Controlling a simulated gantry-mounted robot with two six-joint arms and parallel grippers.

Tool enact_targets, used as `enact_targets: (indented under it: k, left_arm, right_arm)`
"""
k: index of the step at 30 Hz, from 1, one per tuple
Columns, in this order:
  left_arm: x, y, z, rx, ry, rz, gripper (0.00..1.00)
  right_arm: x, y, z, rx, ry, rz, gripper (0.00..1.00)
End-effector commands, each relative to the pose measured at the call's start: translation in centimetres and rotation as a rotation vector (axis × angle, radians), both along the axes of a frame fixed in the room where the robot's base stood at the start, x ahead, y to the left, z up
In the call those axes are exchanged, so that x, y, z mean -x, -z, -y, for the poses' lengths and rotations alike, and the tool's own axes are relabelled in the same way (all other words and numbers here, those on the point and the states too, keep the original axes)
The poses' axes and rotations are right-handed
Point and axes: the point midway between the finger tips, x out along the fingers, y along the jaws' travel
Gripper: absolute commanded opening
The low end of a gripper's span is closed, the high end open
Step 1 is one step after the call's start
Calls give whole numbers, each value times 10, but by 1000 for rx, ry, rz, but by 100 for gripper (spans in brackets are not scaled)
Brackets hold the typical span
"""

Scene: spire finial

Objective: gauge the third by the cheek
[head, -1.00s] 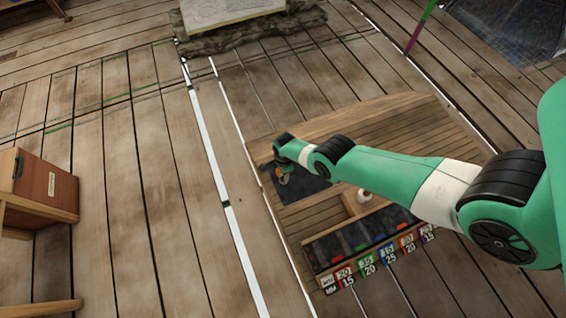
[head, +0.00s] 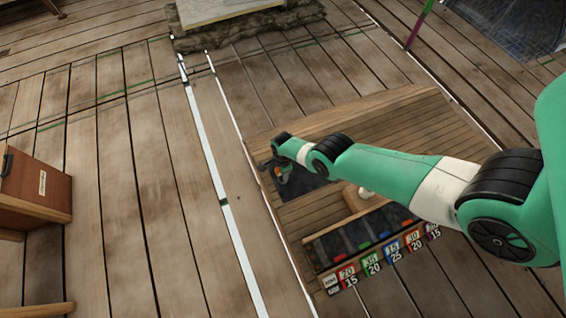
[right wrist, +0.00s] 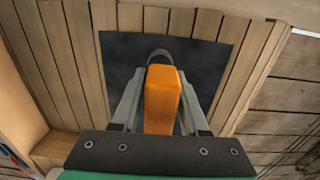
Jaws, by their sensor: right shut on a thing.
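My right gripper (head: 280,172) hangs over a dark square panel (head: 309,186) set in a slatted wooden bench or tray (head: 390,125). In the right wrist view my right gripper (right wrist: 160,105) is shut on an orange block-shaped piece (right wrist: 162,98), held between its two grey fingers. A dark grey rounded part (right wrist: 160,57) shows just beyond the orange piece; I cannot tell whether they are joined. The dark panel (right wrist: 205,62) lies behind them, framed by wood slats. No cheek or third piece can be told apart. My left gripper is out of view.
A rack with coloured number labels (head: 372,266) runs along the tray's near side. A small pale knob (head: 366,192) is partly behind my arm. A stone-edged slab (head: 240,12) lies at the back, a brown wooden box (head: 35,188) at left. The plank floor between is clear.

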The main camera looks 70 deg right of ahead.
Motion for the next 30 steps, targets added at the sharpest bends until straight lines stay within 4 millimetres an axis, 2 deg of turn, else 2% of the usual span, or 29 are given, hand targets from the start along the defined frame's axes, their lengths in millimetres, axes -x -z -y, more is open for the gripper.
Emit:
enact_targets:
  k: [3, 4, 9, 20, 26, 30]
  left_arm:
    - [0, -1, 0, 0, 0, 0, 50]
    - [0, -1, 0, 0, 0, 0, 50]
    - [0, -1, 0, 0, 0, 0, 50]
    - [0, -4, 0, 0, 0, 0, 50]
    - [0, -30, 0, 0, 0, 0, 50]
    - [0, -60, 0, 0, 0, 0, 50]
  right_arm:
    - [0, -1, 0, 1, 0, 1, 0]
    - [0, -1, 0, 0, 0, 0, 48]
    - [0, -1, 0, 0, 0, 0, 78]
    - [0, -4, 0, 0, 0, 0, 79]
    - [0, -30, 0, 0, 0, 0, 79]
    - [0, -61, 0, 0, 0, 0, 79]
